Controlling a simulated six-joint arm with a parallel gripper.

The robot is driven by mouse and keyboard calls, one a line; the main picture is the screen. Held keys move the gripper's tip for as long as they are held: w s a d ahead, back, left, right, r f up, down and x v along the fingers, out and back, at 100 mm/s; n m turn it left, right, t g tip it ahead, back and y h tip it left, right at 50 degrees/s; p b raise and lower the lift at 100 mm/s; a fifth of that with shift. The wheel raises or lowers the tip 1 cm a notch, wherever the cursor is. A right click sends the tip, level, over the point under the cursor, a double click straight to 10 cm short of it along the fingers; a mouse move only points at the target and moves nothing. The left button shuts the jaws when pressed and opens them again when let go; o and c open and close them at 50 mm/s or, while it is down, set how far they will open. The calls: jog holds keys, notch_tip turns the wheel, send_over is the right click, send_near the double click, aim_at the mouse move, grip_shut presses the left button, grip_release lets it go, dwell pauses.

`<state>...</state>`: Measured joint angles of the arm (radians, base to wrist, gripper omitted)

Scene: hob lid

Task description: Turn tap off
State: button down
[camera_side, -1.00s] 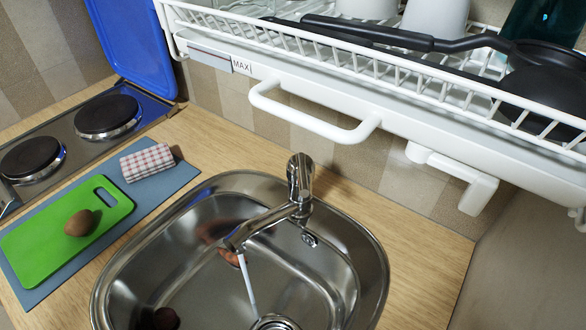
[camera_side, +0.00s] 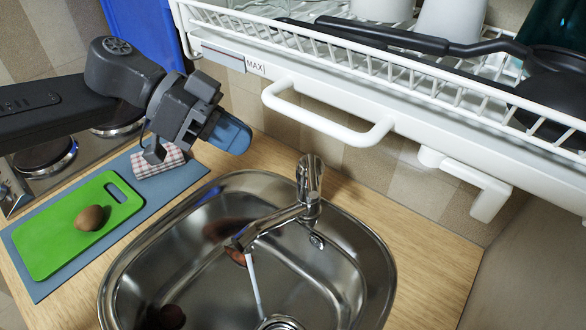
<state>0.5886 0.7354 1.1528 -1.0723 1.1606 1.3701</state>
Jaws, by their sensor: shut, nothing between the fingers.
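The chrome tap (camera_side: 309,190) stands at the back rim of the steel sink (camera_side: 345,250). Its lever is on top, and its spout points forward and left over the basin. A stream of water (camera_side: 254,284) runs from the spout toward the drain. My gripper (camera_side: 232,136) is at the upper left, above the counter, to the left of the tap and apart from it. Its bluish fingers are shut with nothing between them.
A white dish rack (camera_side: 330,130) with pans and cups hangs above the sink, its handle sticking out. A green board (camera_side: 60,235) with a brown egg-shaped item (camera_side: 90,218), a checked cloth (camera_side: 158,164) and a hob (camera_side: 45,158) are at left. A dark round item (camera_side: 172,316) lies in the sink.

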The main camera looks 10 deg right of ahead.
jog(key=x, duration=1)
jog(key=shift+d, duration=0.15)
jog(key=shift+f, duration=0.1)
jog(key=shift+s+f, duration=0.25)
jog(key=shift+f, duration=0.25)
jog(key=shift+s+f, duration=0.2)
jog(key=shift+f, duration=0.25)
jog(key=v, duration=1)
jog(key=shift+s+r, duration=0.15)
jog(key=shift+r, duration=0.1)
